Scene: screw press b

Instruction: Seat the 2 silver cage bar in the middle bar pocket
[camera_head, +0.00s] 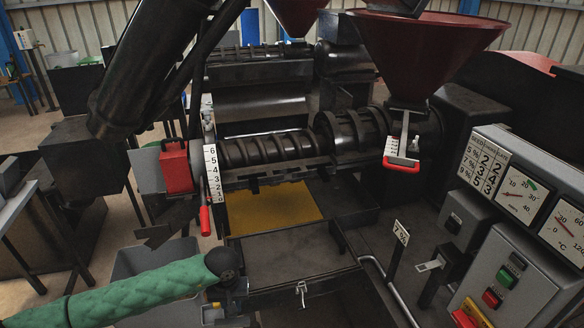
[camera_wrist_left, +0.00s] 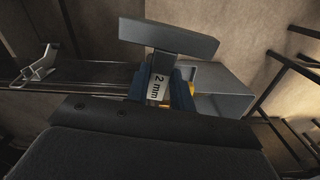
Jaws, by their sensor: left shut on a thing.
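My left gripper (camera_head: 232,296) is at the lower middle of the head view, at the end of the green-sleeved arm, in front of the press. In the left wrist view, the blue fingers of this gripper (camera_wrist_left: 160,90) are shut on a silver cage bar (camera_wrist_left: 168,40). The bar has a wide grey crosspiece and a narrower stem with a "2 mm" label. In the head view the bar is mostly hidden. The press cage with its dark screw (camera_head: 270,148) lies beyond the gripper, apart from it. I cannot make out the middle bar pocket. My right gripper is not in view.
A yellow plate (camera_head: 270,207) lies below the screw. A numbered scale (camera_head: 213,172) and red-handled lever (camera_head: 205,219) stand left of it. A dark red hopper (camera_head: 425,45) is above right. A control box (camera_head: 510,270) is at right. A metal latch (camera_head: 301,290) sits near my gripper.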

